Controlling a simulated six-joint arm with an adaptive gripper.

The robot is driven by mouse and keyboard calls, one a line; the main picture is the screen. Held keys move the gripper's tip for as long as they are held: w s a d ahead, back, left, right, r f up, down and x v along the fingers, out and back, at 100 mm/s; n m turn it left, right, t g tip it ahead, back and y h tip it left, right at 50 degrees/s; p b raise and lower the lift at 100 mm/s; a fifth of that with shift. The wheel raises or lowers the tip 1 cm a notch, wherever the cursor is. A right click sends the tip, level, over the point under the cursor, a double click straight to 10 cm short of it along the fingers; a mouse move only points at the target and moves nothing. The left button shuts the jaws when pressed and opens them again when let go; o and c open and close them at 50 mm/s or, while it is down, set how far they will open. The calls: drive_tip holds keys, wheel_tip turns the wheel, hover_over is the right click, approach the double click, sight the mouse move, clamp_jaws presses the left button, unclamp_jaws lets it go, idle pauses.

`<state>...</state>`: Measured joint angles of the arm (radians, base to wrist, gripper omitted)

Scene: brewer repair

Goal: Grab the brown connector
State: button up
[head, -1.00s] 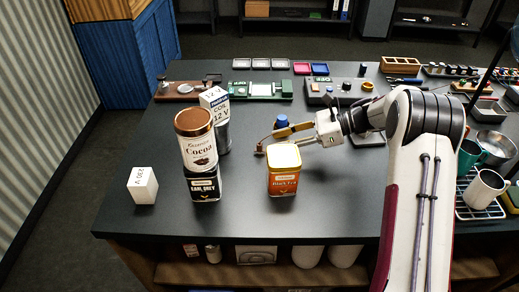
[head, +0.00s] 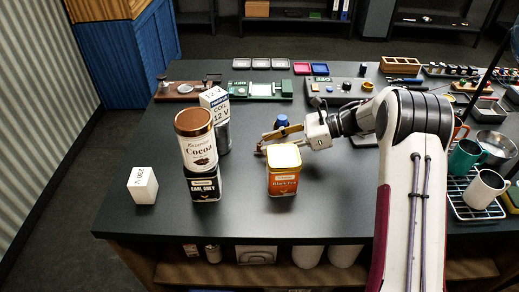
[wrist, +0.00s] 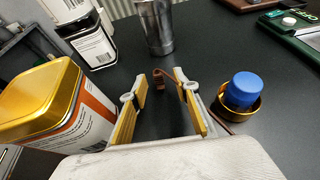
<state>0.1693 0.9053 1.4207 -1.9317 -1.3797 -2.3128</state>
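The brown connector (wrist: 159,78) is a small brown piece on the dark table, seen in the wrist view between the tips of my gripper's fingers. In the head view I cannot make it out clearly beside the fingers. My gripper (wrist: 160,88) is open, with one yellow-padded finger on each side of the connector and a visible gap to each. It also shows in the head view, with its fingers (head: 263,145) low behind the orange tea tin.
The gold-lidded orange tin (head: 283,172) stands close in front of my gripper. A blue-topped part in a brass cup (wrist: 243,92) is just right of the fingers. A cocoa tin (head: 197,140) sits on a dark tin (head: 203,184) to the left. A metal cylinder (wrist: 158,28) stands beyond the connector.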

sight(258, 150)
drive_tip(key=shift+x, duration=2.4)
drive_tip(key=shift+s+f, duration=0.1)
drive_tip(key=shift+s, duration=0.1)
clamp_jaws()
